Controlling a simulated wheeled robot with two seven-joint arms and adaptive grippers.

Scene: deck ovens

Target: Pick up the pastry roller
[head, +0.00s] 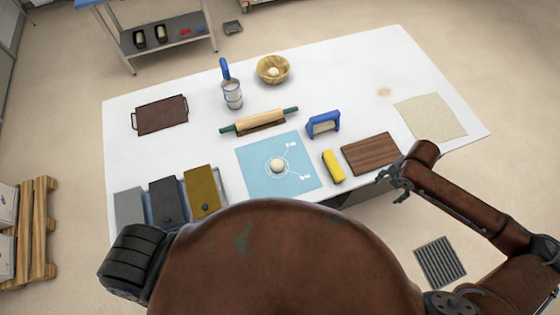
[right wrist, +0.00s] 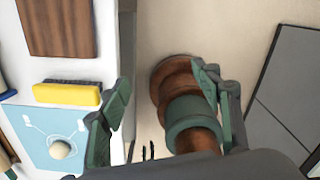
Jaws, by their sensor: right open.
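The pastry roller (head: 260,120) lies on the white table, a pale wooden cylinder with green handles, behind the blue mat. Part of a wooden piece at the lower left edge of the right wrist view may be the roller, but too little shows to tell. My right gripper (head: 388,177) is open and empty at the table's front right edge, beside the brown board and well apart from the roller. Its two fingers (right wrist: 165,80) stand apart in the right wrist view. My left gripper is not in view.
The back right is mostly clear.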

